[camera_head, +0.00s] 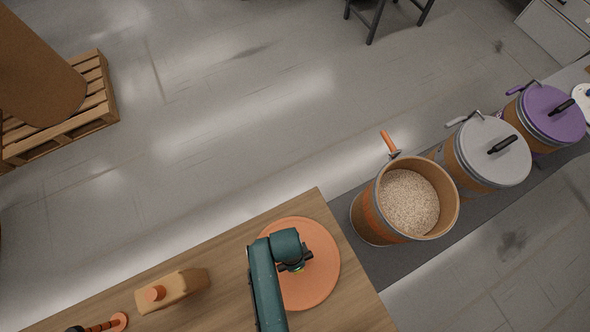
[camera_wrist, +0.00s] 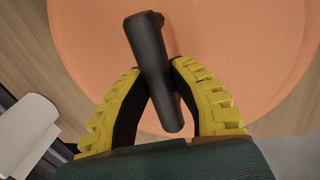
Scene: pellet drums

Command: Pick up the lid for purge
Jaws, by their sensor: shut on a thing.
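A round orange lid (camera_head: 322,262) with a black bar handle is over the wooden table, near its right corner. In the wrist view the lid (camera_wrist: 240,35) fills the upper part and its handle (camera_wrist: 148,40) stands between the yellow-padded fingers. My gripper (camera_head: 298,264) is shut on the handle; the fingers (camera_wrist: 158,70) press it from both sides. I cannot tell whether the lid touches the table. An open drum (camera_head: 368,215) with an orange band, full of pale pellets (camera_head: 409,202), stands right of the table. Labels are not readable.
A drum with a white lid (camera_head: 480,148) and one with a purple lid (camera_head: 545,110) stand beyond the open drum on a dark mat (camera_head: 385,265). The grey floor behind is mostly clear.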

